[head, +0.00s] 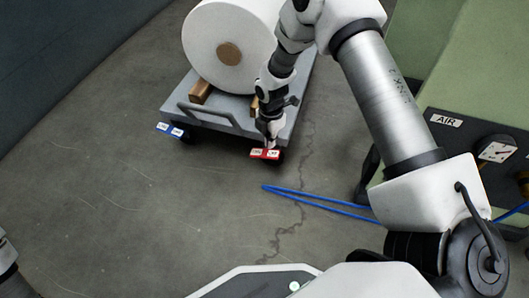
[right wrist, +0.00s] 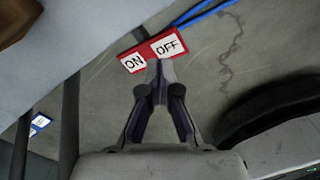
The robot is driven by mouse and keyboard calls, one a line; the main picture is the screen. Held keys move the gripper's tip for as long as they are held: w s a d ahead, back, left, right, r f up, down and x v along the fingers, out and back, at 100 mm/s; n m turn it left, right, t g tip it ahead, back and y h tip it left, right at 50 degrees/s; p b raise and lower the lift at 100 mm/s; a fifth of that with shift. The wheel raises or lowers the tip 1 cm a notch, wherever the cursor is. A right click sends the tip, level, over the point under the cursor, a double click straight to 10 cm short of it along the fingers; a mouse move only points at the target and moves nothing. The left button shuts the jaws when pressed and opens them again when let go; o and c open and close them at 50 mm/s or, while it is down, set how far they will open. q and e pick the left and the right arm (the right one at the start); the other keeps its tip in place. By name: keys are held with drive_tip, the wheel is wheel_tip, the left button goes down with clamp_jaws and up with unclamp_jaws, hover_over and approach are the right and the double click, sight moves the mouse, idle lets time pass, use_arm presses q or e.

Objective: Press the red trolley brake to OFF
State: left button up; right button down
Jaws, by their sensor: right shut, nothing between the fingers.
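The red trolley brake (head: 265,154) is a small pedal at the front right corner of the grey trolley (head: 222,130). In the right wrist view the red brake (right wrist: 146,58) shows a white ON label on its left and a white OFF label on its right. My right gripper (head: 270,144) points down just over the brake. Its closed tips (right wrist: 160,64) show at the lower edge of the OFF label; I cannot tell whether they touch it. Which way the pedal is tilted is unclear. My left gripper is not in view.
A large white roll (head: 230,40) rests on wooden chocks (head: 201,92) on the trolley. A blue pedal (head: 171,130) sits at its front left corner. A blue hose (head: 320,200) lies on the floor, and a green machine (head: 440,60) with a gauge stands right.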

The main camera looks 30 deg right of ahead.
sight(270, 153)
drive_tip(key=shift+f+b, duration=1.1)
drive_tip(key=shift+f, duration=1.1)
idle(1.3)
wheel_tip(270, 153, up, 3)
drive_tip(key=p, duration=0.3)
drive_tip(key=shift+r, duration=0.15)
wheel_tip(270, 153, up, 4)
drive_tip(key=p, duration=0.4)
drive_tip(key=shift+f, duration=0.2)
